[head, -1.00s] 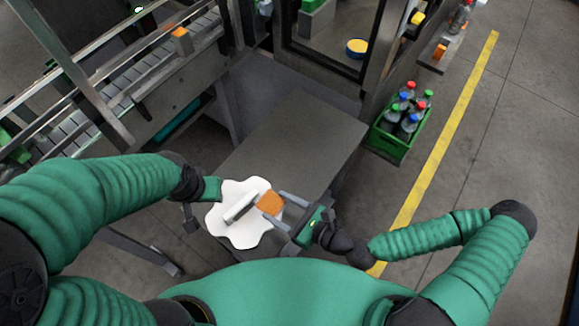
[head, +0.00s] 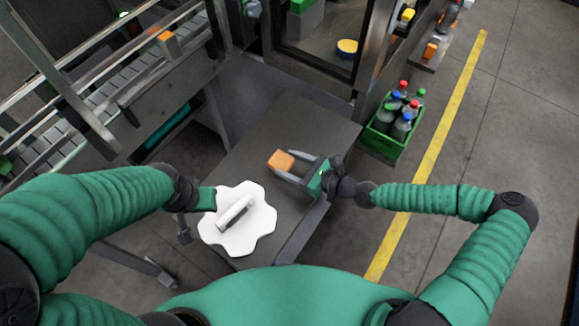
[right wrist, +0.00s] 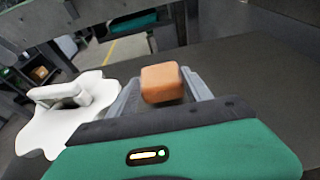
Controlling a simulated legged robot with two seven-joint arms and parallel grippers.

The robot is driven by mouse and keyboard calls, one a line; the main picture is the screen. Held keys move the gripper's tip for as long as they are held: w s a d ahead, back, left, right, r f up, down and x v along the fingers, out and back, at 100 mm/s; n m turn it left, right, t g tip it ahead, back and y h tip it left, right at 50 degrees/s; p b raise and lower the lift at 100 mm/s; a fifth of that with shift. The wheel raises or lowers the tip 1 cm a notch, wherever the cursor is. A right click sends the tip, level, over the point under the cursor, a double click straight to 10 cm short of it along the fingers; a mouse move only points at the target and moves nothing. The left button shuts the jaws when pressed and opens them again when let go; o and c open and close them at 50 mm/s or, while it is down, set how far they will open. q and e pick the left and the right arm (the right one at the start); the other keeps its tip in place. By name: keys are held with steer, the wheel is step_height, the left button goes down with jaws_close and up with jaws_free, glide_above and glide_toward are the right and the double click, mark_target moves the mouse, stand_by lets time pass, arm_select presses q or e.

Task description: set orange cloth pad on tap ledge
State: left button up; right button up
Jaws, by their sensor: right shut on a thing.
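The orange cloth pad (head: 281,160) is a small block between the fingertips of my right gripper (head: 287,167), above the dark grey table. In the right wrist view the pad (right wrist: 162,84) sits between the two grey fingers, and the gripper is shut on it. A narrow ledge (head: 427,58), which looks like the tap ledge, is at the upper right, well away from the pad. It carries an orange thing and a bottle. My left gripper (head: 204,205) is at the left edge of the white lobed shape; its fingers are too unclear to tell their state.
A flat white lobed shape (head: 259,223) with a white bar (head: 236,213) on it is on the grey table (head: 280,125). A green crate (head: 382,145) of bottles stands right of the table. A conveyor (head: 150,62) runs at the upper left. The table's far part is clear.

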steer(key=shift+s+a+f+b, duration=0.1)
steer(key=shift+f+b, duration=0.3)
steer(key=shift+f, duration=0.8)
steer(key=o, duration=1.5)
